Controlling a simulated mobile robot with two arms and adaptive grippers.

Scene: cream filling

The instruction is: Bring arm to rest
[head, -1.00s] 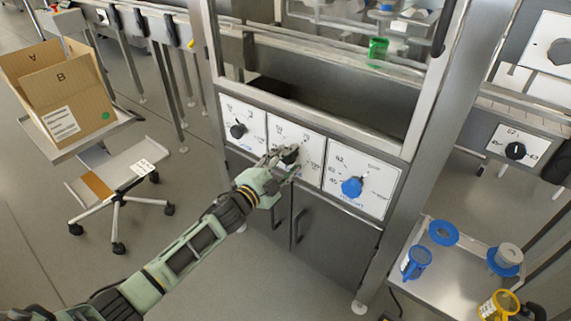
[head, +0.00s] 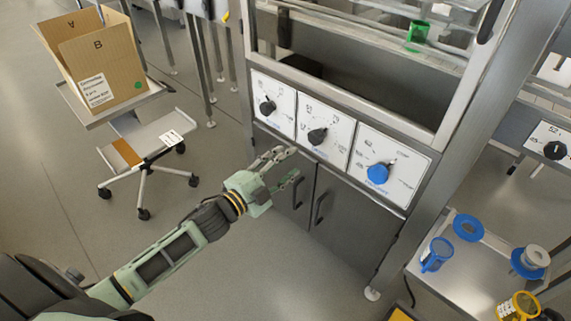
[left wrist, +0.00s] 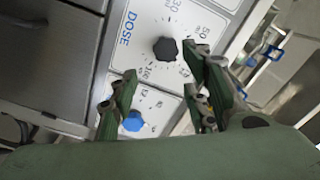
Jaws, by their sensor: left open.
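My left gripper (head: 294,164) is open and empty in front of the grey machine's lower doors. It is below and left of the middle black knob (head: 317,137), clear of it. The middle panel (head: 334,122) also carries printed numbers. A black knob (head: 267,106) is on the left panel and a blue knob (head: 378,173) on the right panel. In the left wrist view, the open fingers (left wrist: 158,88) frame a black knob (left wrist: 165,48) beside the word DOSE, with the blue knob (left wrist: 133,121) below it. My right gripper is not in view.
A side table (head: 440,270) at the right holds blue spools and blue and yellow cups. Open floor (head: 60,195) lies at the left. A green cup (head: 418,32) is inside the machine.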

